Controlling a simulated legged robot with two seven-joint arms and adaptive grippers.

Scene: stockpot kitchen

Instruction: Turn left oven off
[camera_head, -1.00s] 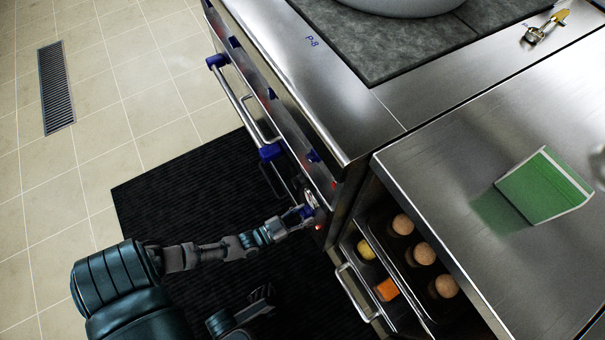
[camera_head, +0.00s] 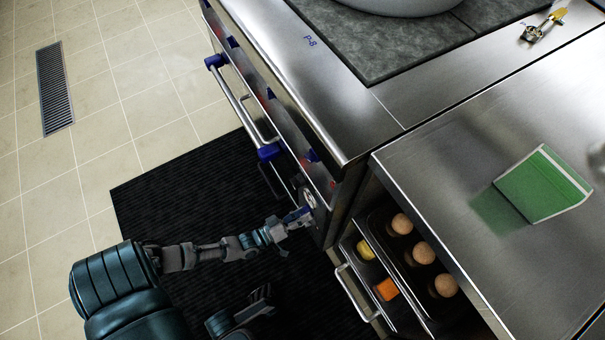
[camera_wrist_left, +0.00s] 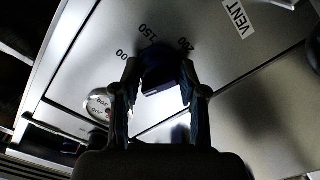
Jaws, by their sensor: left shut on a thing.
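The left oven's front panel (camera_head: 264,92) runs along the stove's front edge in the head view. My left gripper (camera_head: 304,214) is at the near end of this panel, beside a round silver dial (camera_head: 310,198). In the left wrist view my left gripper (camera_wrist_left: 160,98) is shut on a dark blue knob (camera_wrist_left: 164,80), with one finger on each side. Printed numbers, including 150, curve around the knob. The knob's far side and exact pointer position are hard to make out. A dark jointed part, perhaps my right gripper (camera_head: 256,305), shows low in the head view.
An open drawer (camera_head: 352,284) with eggs and small food items juts out just right of my left gripper. A green carton (camera_head: 542,186) lies on the steel counter (camera_head: 450,190). Blue-ended oven handles (camera_head: 238,106) stick out along the front. A dark mat (camera_head: 175,190) covers the floor.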

